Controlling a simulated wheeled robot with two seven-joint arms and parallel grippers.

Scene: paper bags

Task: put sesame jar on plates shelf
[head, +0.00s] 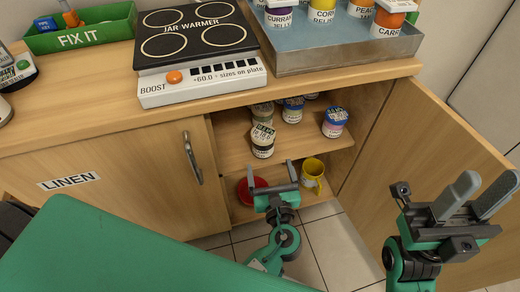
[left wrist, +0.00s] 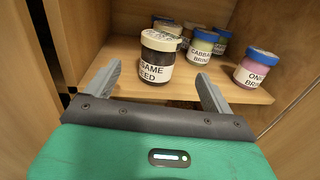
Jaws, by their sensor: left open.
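The sesame jar (left wrist: 155,68) has a cream lid, dark contents and a white label partly reading "SAME SEED". It stands at the front of the cabinet's upper shelf, and it also shows in the head view (head: 263,150). My left gripper (head: 275,174) is open and empty, in front of and below the jar in the head view. In the left wrist view the jar lies between the lines of the two fingers (left wrist: 160,75), apparently just beyond the tips. My right gripper (head: 475,195) is open and empty by the open door at right. No plates shelf label is readable.
Other jars stand on the shelf, including a cabbage jar (left wrist: 200,47) and a pink jar (left wrist: 255,70). Below are a red bowl (head: 252,188) and a yellow mug (head: 313,174). The open door (head: 425,150) bounds the right. A jar warmer (head: 200,88) sits on the counter.

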